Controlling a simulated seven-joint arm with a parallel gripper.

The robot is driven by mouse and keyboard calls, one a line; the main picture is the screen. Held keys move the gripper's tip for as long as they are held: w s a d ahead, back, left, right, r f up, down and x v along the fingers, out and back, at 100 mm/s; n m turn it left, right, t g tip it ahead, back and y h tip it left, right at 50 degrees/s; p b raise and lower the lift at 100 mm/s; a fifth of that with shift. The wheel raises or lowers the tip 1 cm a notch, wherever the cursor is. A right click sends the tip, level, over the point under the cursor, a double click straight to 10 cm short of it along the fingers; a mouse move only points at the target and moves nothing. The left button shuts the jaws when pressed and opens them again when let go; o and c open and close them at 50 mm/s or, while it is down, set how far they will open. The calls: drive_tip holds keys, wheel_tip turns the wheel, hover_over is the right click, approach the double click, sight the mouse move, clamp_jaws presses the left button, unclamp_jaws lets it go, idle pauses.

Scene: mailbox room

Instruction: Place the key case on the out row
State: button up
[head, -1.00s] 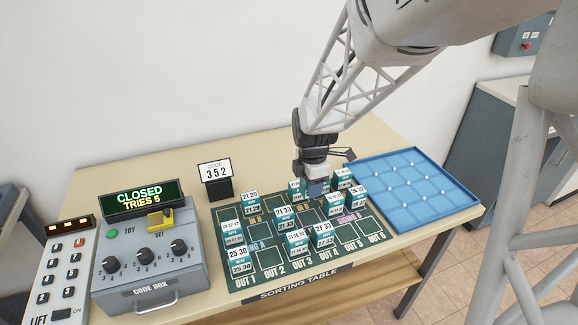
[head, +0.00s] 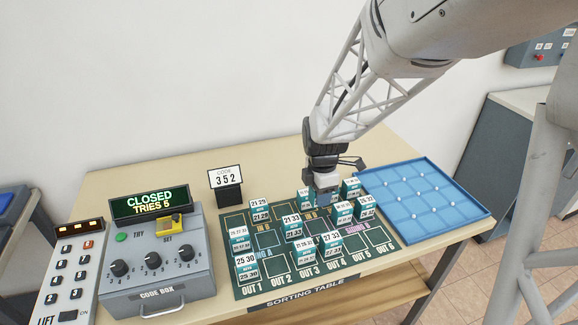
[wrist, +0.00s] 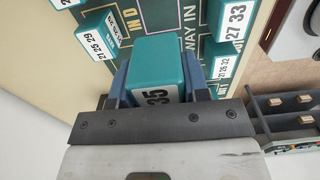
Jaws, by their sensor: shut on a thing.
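My gripper (head: 326,196) is shut on a teal case (wrist: 158,62), whose white label reads 35 in part. In the head view it is low over the back middle of the green sorting mat (head: 274,272), among other cases; I cannot tell whether the held case touches the mat. The out row lies along the mat's front edge, marked OUT 1 to OUT 6. A case marked 25 30 (head: 247,268) stands at OUT 1. Cases stand near OUT 3 (head: 305,251) and OUT 4 (head: 331,243). The OUT 2, OUT 5 and OUT 6 cells look bare.
More teal cases stand behind, including 21 29 (head: 259,211) and 21 33 (head: 292,226). A blue tray (head: 425,200) lies right of the mat. A code card (head: 226,180) reads 352. The grey code box (head: 157,262) stands left, its display reading CLOSED, TRIES 5.

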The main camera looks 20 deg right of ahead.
drive_tip(key=shift+s+d, duration=0.35)
drive_tip(key=shift+d, duration=0.45)
hover_over(377, 236)
drive_tip(key=w+a, duration=0.1)
drive_tip(key=f, duration=0.2)
drive_tip(key=shift+s+d+r, duration=0.15)
drive_tip(key=shift+s+d, duration=0.35)
drive_tip(key=shift+f, duration=2)
drive_tip(key=shift+f, duration=2)
drive_tip(key=shift+f, duration=0.15)
